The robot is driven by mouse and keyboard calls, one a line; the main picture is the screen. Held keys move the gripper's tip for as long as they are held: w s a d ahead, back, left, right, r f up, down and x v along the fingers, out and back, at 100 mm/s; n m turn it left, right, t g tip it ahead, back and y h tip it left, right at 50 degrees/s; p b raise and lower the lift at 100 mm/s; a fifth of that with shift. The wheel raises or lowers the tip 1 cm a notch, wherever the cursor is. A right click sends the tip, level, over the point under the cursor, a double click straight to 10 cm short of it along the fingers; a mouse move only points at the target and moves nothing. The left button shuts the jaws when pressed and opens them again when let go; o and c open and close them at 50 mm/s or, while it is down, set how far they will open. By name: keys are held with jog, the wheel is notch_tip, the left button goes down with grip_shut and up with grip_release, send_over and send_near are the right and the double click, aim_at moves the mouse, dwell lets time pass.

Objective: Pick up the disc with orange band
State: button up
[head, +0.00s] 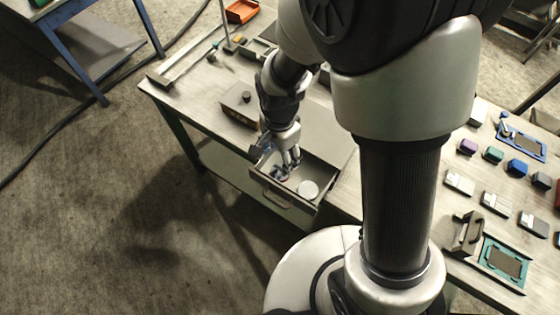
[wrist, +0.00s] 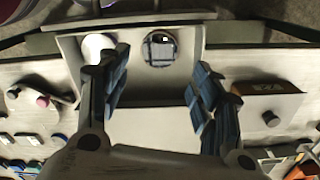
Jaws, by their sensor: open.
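An open grey drawer (head: 276,196) juts from the workbench, and it shows at the top of the wrist view (wrist: 190,62). A white round disc (head: 308,189) lies in it, also in the wrist view (wrist: 97,45), partly behind a finger. A second round piece (wrist: 160,48) with a dark, shiny, patterned face lies beside it. I cannot make out an orange band on either. My gripper (head: 288,168) is open and empty over the drawer; in the wrist view its blue-padded fingers (wrist: 161,78) are spread apart, with the shiny piece beyond the gap between them.
The drawer's walls and front with its handle (head: 276,199) surround the discs closely. A brown-fronted box with a knob (head: 240,103) stands on the bench nearby. Several coloured blocks (head: 517,168) and a teal tray (head: 487,265) lie to the right. Open floor lies left of the bench.

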aim_at(280, 171)
notch_tip(280, 171, down, 9)
jog(key=shift+w+d+r+b, duration=0.1)
jog(key=shift+r+b, duration=0.1)
jog(key=shift+b, duration=0.8)
jog(key=shift+c, duration=0.4)
jog(key=c, duration=1)
jog(key=shift+r, duration=0.1)
